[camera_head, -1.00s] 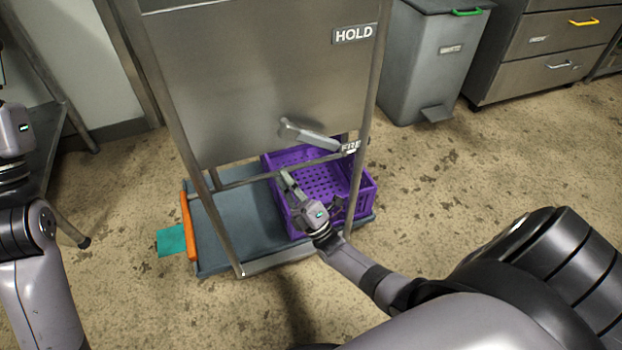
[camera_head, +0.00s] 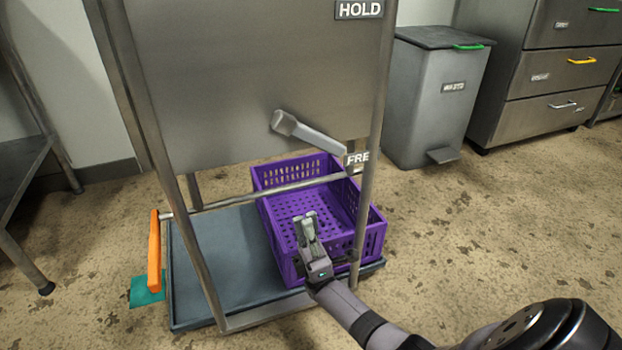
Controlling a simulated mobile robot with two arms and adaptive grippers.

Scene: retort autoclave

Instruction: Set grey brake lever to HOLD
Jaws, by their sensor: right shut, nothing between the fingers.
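The grey brake lever (camera_head: 308,134) is mounted on the front of a steel panel (camera_head: 220,80). It slants down to the right from its pivot, its tip near the FREE label (camera_head: 357,159). The HOLD label (camera_head: 359,9) is at the panel's upper right. My right gripper (camera_head: 304,218) is shut and empty, below the lever and apart from it, in front of the purple crate. My left gripper is not in view.
The purple crate (camera_head: 375,232) stands on a blue-grey platform (camera_head: 225,240) behind the frame's steel legs. An orange bar (camera_head: 154,252) is at the platform's left. A grey bin (camera_head: 430,105) and drawers (camera_head: 545,85) stand at the right. Floor at the right is open.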

